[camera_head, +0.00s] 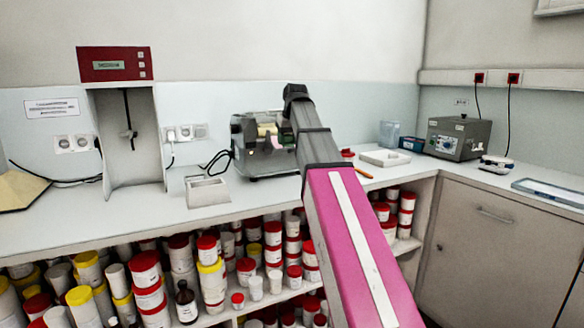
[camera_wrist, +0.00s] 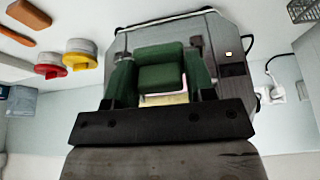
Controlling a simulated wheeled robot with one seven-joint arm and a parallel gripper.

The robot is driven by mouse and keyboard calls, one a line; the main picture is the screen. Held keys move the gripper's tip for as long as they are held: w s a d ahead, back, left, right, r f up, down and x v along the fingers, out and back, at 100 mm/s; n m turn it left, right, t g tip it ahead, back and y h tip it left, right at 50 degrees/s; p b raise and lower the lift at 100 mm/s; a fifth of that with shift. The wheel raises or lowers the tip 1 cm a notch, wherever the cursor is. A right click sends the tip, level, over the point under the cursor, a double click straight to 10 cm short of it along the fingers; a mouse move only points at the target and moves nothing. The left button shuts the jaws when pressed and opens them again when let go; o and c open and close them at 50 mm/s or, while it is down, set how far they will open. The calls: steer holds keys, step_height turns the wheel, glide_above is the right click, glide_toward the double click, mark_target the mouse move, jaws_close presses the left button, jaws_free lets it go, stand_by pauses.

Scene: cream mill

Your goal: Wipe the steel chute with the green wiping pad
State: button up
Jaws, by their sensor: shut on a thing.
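My gripper (camera_wrist: 162,88) is shut on a green block that looks like the green wiping pad (camera_wrist: 160,76), in the middle of the wrist view. The bench mill (camera_head: 250,160) stands on the counter, its right side hidden by my arm in the head view. In the wrist view my gripper overlaps the mill's grey metal body (camera_wrist: 232,70), and a pale cream strip shows just past the pad. I cannot pick out the steel chute for certain, nor tell whether the pad touches metal. The pad is hidden in the head view.
A small steel box (camera_head: 207,191) stands left of the mill, and a red-topped dispenser (camera_head: 115,65) further left. Right of the mill lie a white tray (camera_head: 385,158), an orange-handled tool (camera_head: 363,172) and a grey instrument (camera_head: 459,137). Shelves of jars sit below the counter.

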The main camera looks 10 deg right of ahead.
mark_target(286, 136)
steer(key=w+r, duration=0.5)
steer(key=r, duration=0.4)
steer(key=shift+n, duration=0.4)
steer(key=shift+a+x, duration=0.1)
steer(key=shift+x, duration=1.75)
steer(key=shift+a+x, duration=0.15)
steer(key=shift+x, duration=1.65)
steer(key=shift+s+d+f, duration=0.2)
steer(key=shift+s+f, duration=0.35)
steer(key=shift+s, duration=0.05)
steer(key=shift+s+d+f, duration=0.15)
steer(key=shift+s+f, duration=0.4)
steer(key=shift+s, duration=0.05)
steer(key=shift+s+d+f, duration=0.15)
steer(key=shift+s+f, duration=0.05)
steer(key=shift+s, duration=0.2)
steer(key=shift+w+f, duration=0.2)
steer(key=shift+f, duration=0.2)
steer(key=shift+w, duration=0.1)
